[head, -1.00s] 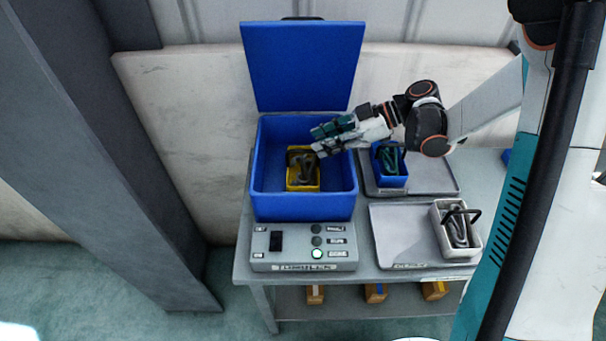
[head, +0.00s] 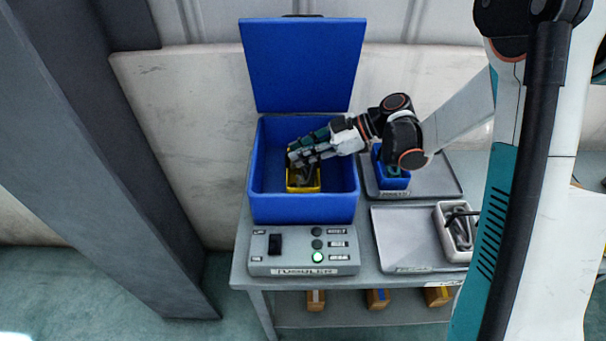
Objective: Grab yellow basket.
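The yellow basket (head: 304,184) sits inside the open blue bin (head: 303,209), near its middle, with a dark grey metal part in it. My gripper (head: 292,158) reaches into the bin from the right, with its fingertips over the back of the yellow basket. The fingers hide the basket's back and part of its contents. Whether the fingers touch the basket or its handle, and whether they are open or shut, I cannot tell at this size.
The bin's blue lid (head: 302,66) stands raised behind it. A control box (head: 303,252) with a lit green button is in front. A small blue basket (head: 394,183) and a white basket (head: 456,232) stand on grey trays at the right.

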